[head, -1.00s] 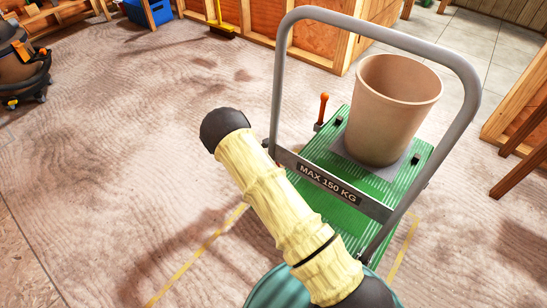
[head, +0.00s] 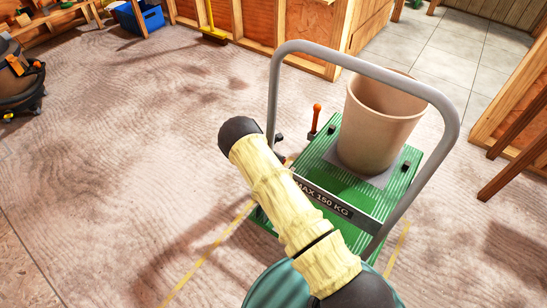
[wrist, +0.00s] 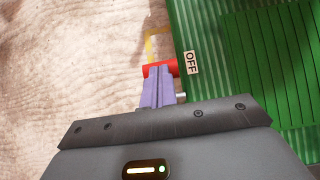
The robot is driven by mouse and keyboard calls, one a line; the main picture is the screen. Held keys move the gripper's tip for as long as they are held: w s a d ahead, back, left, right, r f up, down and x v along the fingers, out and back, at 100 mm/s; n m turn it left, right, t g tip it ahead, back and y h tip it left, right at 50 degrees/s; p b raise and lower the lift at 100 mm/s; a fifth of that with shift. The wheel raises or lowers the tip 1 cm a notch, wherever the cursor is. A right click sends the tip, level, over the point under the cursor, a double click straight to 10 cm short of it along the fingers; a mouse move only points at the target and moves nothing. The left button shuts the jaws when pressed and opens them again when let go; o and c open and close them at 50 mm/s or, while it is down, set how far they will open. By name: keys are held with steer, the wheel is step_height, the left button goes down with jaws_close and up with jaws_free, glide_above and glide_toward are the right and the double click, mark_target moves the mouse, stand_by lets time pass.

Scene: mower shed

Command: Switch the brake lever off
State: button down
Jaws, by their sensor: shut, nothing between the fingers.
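The green trolley (head: 330,165) stands ahead of me with a grey hoop handle. An upright lever with an orange grip (head: 316,115) stands at its left edge. In the wrist view, a red bar (wrist: 170,66) sticks out from the trolley's edge, beside an OFF label (wrist: 191,63). I cannot tell whether this bar is the orange-gripped lever seen from above. My gripper (wrist: 160,70) has its purple fingers together, with their tips at the red bar and partly over it. Whether they touch is unclear. My arm hides the fingers in the head view.
A brown pot (head: 378,125) stands on the trolley deck. The grey hoop handle (head: 366,62) rises close to my arm. Yellow lines mark the floor around the trolley. The floor to the left is clear, with a blue bin (head: 139,18) far back.

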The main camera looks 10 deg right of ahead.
steer(key=shift+w+d, duration=0.15)
steer(key=shift+d, duration=0.15)
stand_by(0.4)
step_height(320, 180, up, 12)
steer(key=s+a+p, duration=0.2)
steer(key=p, duration=0.5)
steer(key=shift+s+a+r, duration=0.2)
steer(key=shift+s+a, duration=0.1)
